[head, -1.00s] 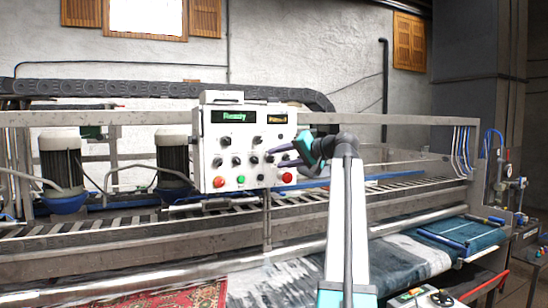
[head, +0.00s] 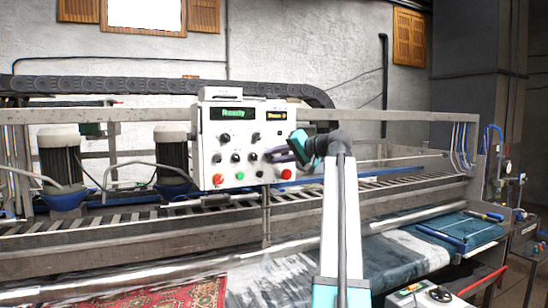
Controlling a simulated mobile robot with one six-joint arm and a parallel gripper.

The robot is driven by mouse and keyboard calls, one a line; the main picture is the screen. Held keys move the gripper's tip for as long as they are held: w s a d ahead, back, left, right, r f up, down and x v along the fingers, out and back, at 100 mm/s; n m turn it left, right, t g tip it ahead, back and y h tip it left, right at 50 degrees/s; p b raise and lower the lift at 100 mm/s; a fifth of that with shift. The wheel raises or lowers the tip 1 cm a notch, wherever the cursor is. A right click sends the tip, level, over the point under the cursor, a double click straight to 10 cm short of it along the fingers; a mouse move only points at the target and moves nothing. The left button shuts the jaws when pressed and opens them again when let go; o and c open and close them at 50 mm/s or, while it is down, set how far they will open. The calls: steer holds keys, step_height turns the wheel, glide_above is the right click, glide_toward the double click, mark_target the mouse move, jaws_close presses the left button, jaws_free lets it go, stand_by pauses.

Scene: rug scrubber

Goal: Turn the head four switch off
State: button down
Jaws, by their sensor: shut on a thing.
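A black knob (head: 255,139) just left of the fingers stays visible.
A long metal rail and slatted conveyor (head: 100,225) run across below the box. Two motors (head: 60,165) stand at the left. A red patterned rug (head: 150,296) and a blue-grey rug (head: 390,255) lie in front.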

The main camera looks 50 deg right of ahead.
steer(key=shift+r, duration=0.25)
steer(key=shift+w+a+r+n+g+h+b, duration=0.15)
steer(key=shift+n+g+h+b, duration=0.55)
steer(key=shift+n+h+b, duration=0.7)
steer(key=shift+w+a+r+n+g+h+b, duration=0.1)
steer(key=shift+a+n+g+h+b, duration=0.2)
steer(key=shift+n+g+h+b, duration=1.15)
steer(key=shift+w+a+r+n+t+h+b, duration=0.1)
steer(key=shift+w+a+n+h+b, duration=0.2)
steer(key=shift+n+h, duration=1.2)
steer(key=shift+s+d+n+y, duration=0.1)
steer(key=shift+s+n+y, duration=0.05)
steer(key=shift+n+y, duration=0.55)
